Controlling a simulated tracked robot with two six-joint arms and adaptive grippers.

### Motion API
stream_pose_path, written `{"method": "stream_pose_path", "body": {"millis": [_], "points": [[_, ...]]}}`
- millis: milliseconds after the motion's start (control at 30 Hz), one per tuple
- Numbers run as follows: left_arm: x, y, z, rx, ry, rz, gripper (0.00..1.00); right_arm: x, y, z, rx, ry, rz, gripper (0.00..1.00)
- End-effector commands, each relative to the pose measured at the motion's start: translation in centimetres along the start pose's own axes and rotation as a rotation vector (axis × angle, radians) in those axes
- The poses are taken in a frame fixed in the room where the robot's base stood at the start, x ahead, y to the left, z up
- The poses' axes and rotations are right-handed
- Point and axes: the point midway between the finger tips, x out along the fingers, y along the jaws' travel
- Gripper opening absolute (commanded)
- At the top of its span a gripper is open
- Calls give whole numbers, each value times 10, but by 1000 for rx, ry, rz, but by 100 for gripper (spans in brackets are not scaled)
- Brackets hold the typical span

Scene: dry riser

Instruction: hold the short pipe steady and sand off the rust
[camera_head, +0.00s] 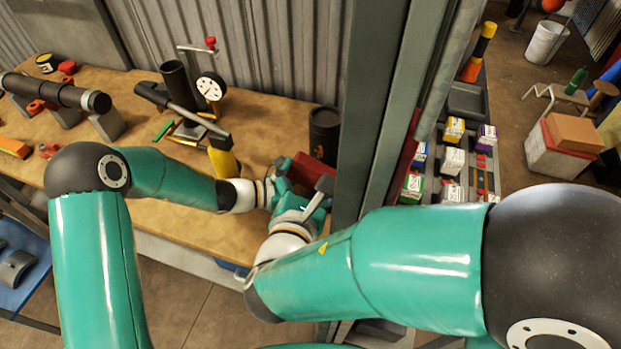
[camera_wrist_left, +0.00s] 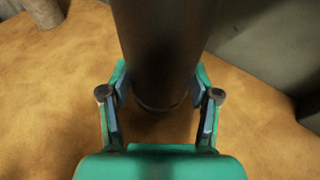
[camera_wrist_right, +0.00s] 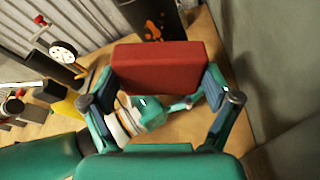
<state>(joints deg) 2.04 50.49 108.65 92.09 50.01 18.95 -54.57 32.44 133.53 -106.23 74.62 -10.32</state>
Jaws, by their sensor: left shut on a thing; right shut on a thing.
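The short pipe (camera_head: 323,137) is a dark upright cylinder near the bench's right end. Orange rust patches show on it in the right wrist view (camera_wrist_right: 153,22). My left gripper (camera_wrist_left: 160,92) is shut on it, one finger on each side. In the head view the left fingers are mostly hidden behind the right gripper and the red block. My right gripper (camera_wrist_right: 160,88) is shut on a red sanding block (camera_wrist_right: 158,66), which also shows in the head view (camera_head: 312,167). The block is in front of the pipe's lower part; I cannot tell whether they touch.
A grey post (camera_head: 372,120) stands close on the right. On the bench (camera_head: 262,118) are a gauge (camera_head: 210,87), a hammer (camera_head: 180,108), a yellow bottle (camera_head: 222,160) and a long dark pipe (camera_head: 55,93) on blocks. A corrugated wall is behind.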

Motion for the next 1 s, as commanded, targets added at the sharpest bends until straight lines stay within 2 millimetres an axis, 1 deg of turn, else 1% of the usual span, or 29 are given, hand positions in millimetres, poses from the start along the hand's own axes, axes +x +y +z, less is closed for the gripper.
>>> {"method": "stream_pose_path", "body": {"millis": [1000], "points": [[-1,1,0,0,0,2,42,20,0,6,0,0,-1,58]]}}
